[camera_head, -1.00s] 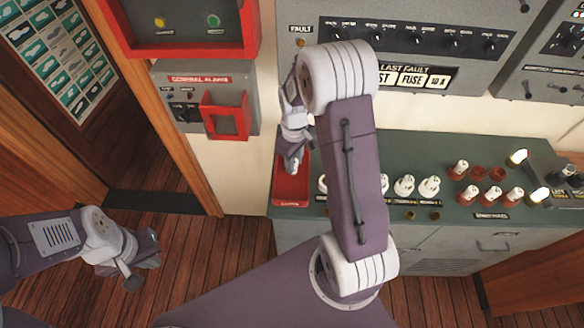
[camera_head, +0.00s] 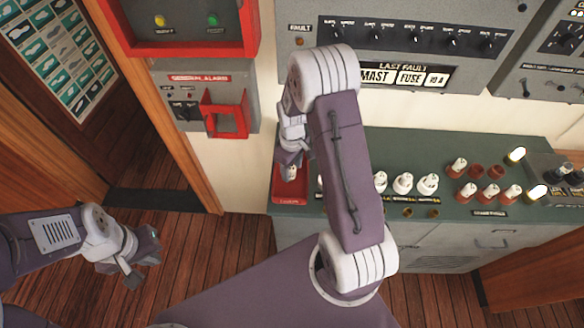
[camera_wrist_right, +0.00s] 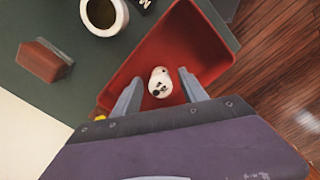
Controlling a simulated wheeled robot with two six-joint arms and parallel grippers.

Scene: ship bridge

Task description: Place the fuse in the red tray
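The red tray (camera_head: 284,188) sits at the left end of the green counter; it also shows in the right wrist view (camera_wrist_right: 185,30). A white fuse (camera_head: 290,173) shows inside the tray's outline, below my right gripper (camera_head: 292,158). In the right wrist view, the fuse (camera_wrist_right: 160,82) is between the two spread fingertips of my right gripper (camera_wrist_right: 160,94), with a gap on each side. The gripper is open; whether the fuse rests on the tray's floor is hard to tell. My left gripper (camera_head: 143,264) is away over the floor, its fingers apart and empty.
Several white fuses (camera_head: 403,183) stand on the counter (camera_head: 450,150) right of my right arm, with red-based ones (camera_head: 490,195) further right. The general alarm box (camera_head: 228,115) is on the wall at left. A round white socket (camera_wrist_right: 103,14) is beside the tray.

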